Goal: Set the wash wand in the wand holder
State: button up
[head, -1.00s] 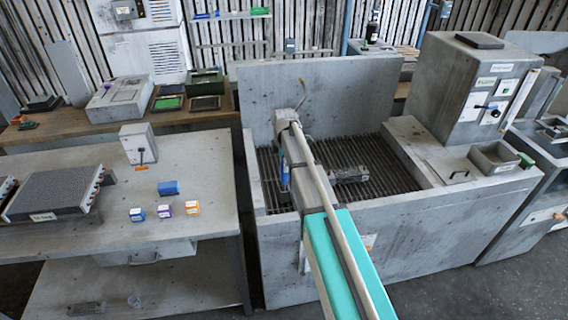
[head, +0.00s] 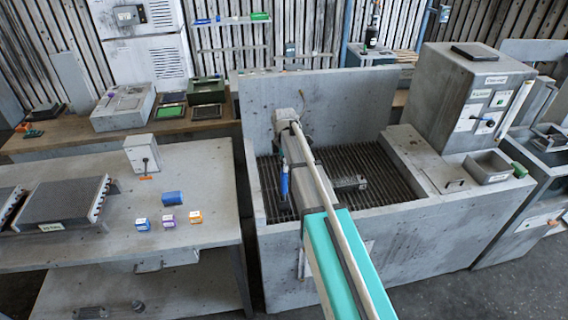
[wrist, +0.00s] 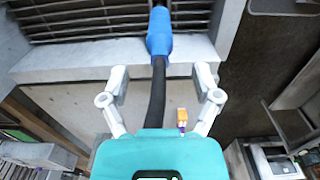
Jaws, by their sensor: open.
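The wash wand, a blue grip (wrist: 160,35) on a black stem or hose (wrist: 157,95), shows at the top middle of the wrist view. Its blue part also shows in the head view (head: 284,184), beside my arm over the basin. My gripper (wrist: 161,78) is open, with one pale finger on each side of the black part. The blue grip lies just past the fingertips. I see no clear contact between the fingers and the wand. In the head view my arm hides the gripper. I cannot make out the wand holder for certain.
The grey basin (head: 425,213) has a slatted floor and a high back wall. A grey control box (head: 468,95) and a small open bin (head: 488,166) stand at its right. The left table (head: 80,240) holds a blue cylinder (head: 172,198) and several small boxes.

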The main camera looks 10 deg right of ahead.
jog(key=shift+r+p, duration=3.1)
jog(key=shift+r, duration=0.3)
jog(key=shift+w+d+f, duration=0.15)
jog(key=shift+w+d, duration=0.15)
jog(key=shift+d, duration=0.55)
jog(key=shift+w+d+f, duration=0.1)
jog(key=shift+w+d, duration=0.15)
jog(key=shift+d, duration=0.6)
jog(key=s+f+m+b, duration=0.3)
jog(key=s+m, duration=0.3)
jog(key=s, duration=0.3)
jog(key=s+a+f+m+b, duration=0.1)
jog(key=s+f+m+b, duration=0.3)
jog(key=s, duration=0.5)
jog(key=s+a+f+m+b, duration=0.1)
jog(key=s+f+m+b, duration=0.2)
jog(key=s+m, duration=0.5)
jog(key=shift+s+a+f+b, duration=0.2)
jog(key=shift+s+f+b, duration=0.05)
jog(key=shift+s+b, duration=0.3)
